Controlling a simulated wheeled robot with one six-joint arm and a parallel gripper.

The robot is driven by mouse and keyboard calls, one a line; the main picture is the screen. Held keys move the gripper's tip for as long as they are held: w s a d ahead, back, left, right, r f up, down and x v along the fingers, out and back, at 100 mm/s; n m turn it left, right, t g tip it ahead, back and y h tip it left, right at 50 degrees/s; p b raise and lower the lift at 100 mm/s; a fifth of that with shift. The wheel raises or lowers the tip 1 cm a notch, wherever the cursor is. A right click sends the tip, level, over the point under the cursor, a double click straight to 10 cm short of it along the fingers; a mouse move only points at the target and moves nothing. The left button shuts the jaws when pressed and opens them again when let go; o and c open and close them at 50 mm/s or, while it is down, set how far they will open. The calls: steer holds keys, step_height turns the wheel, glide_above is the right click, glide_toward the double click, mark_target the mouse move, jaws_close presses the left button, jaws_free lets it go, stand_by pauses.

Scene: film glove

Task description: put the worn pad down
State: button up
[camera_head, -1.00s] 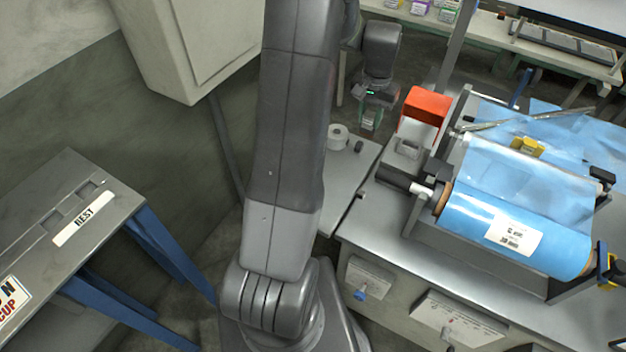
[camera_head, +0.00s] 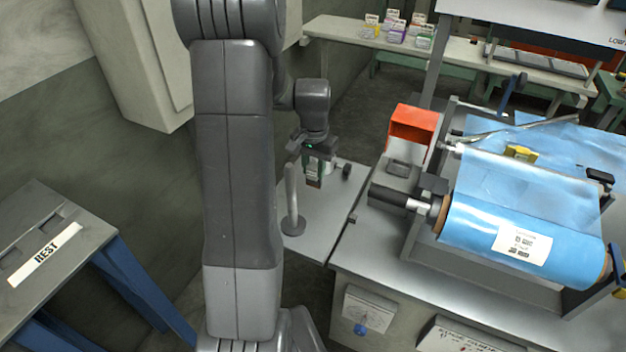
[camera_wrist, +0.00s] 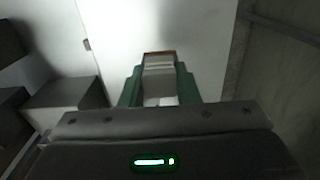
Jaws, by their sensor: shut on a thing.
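My gripper (camera_head: 313,178) is shut on the worn pad (camera_head: 314,184), a small block with a brown edge, held between green fingers. In the wrist view the pad (camera_wrist: 160,62) shows pale with a brown strip at its far end, between the two fingers (camera_wrist: 158,88). The gripper points down over the pale side table (camera_head: 325,218), beside an upright grey post. Whether the pad touches the table top, I cannot tell.
The grey post (camera_head: 292,205) on a round base stands just left of the gripper. A dark knob (camera_head: 346,171) lies right of it. The bench with the blue film roll (camera_head: 500,225) and an orange box (camera_head: 412,125) is at the right.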

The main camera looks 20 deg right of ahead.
mark_target(314, 178)
steer(key=shift+f, duration=1.85)
steer(key=shift+f, duration=0.1)
steer(key=shift+f, duration=0.15)
steer(key=o, duration=1)
step_height(314, 178, up, 12)
steer(key=shift+r, duration=0.25)
